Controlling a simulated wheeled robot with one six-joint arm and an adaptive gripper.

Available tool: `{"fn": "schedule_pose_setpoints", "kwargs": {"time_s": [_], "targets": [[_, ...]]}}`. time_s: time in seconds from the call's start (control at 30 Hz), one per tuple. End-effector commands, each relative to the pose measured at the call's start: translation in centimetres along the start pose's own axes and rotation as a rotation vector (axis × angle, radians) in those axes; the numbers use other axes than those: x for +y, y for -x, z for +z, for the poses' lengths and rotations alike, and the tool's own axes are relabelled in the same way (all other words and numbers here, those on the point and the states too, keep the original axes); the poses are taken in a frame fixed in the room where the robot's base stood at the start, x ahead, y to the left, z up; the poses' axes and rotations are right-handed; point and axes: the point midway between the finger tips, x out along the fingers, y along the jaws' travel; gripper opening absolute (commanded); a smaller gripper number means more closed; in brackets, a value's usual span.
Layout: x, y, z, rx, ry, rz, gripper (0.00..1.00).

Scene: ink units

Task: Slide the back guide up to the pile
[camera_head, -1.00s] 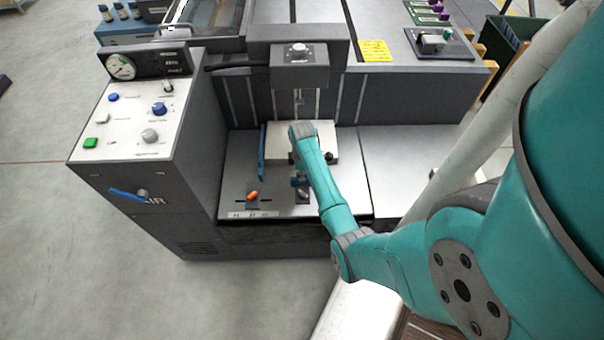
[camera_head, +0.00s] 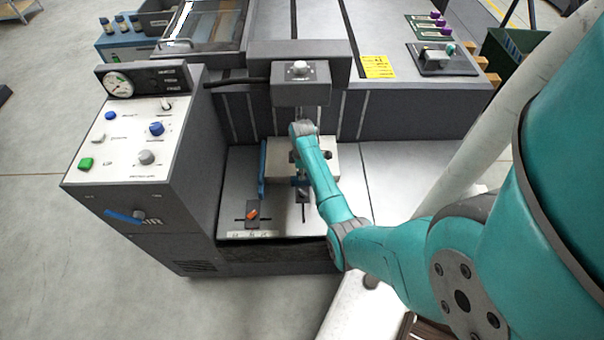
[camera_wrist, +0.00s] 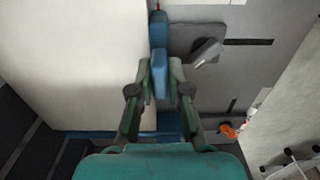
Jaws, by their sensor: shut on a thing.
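The back guide (camera_wrist: 158,72) is a blue upright piece in the wrist view. My gripper (camera_wrist: 159,92) is shut on it, with a finger on each side. The pile (camera_wrist: 75,60) is a pale flat stack directly left of the guide in that view; the guide stands at its edge, and I cannot tell whether they touch. In the head view the pile (camera_head: 325,165) lies beneath the press head, partly behind my arm. My gripper (camera_head: 300,175) is at its near edge, mostly hidden by my arm there.
A blue side guide (camera_head: 263,170) stands along the pile's left side, with an orange knob (camera_head: 252,214) in front. The orange knob also shows in the wrist view (camera_wrist: 227,130). The control cabinet (camera_head: 135,135) rises at left. The metal table at right (camera_head: 400,170) is clear.

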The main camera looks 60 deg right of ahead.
Motion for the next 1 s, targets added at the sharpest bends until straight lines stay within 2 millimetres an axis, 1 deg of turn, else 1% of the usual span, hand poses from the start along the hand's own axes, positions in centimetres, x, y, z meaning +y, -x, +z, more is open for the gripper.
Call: {"fn": "schedule_pose_setpoints", "kwargs": {"time_s": [0.23, 0.27, 0.3, 0.33, 0.37, 0.67, 0.77, 0.87, 1.0], "targets": [[0.0, -0.1, -0.1, 0.001, 0.002, 0.001, 0.0], [0.0, -0.1, -0.1, 0.001, 0.002, 0.001, 0.19], [0.0, -0.1, -0.1, 0.001, 0.002, 0.001, 0.29], [0.0, -0.1, -0.1, 0.001, 0.002, 0.001, 0.36], [0.0, -0.1, -0.1, 0.001, 0.001, 0.001, 0.42], [0.0, 0.0, -0.1, 0.001, 0.001, 0.002, 0.42], [0.1, 0.6, -0.1, 0.001, 0.001, 0.002, 0.42], [0.1, 1.8, -0.1, 0.001, 0.001, 0.004, 0.42], [0.1, 4.4, -0.1, 0.002, 0.001, 0.006, 0.42]]}}
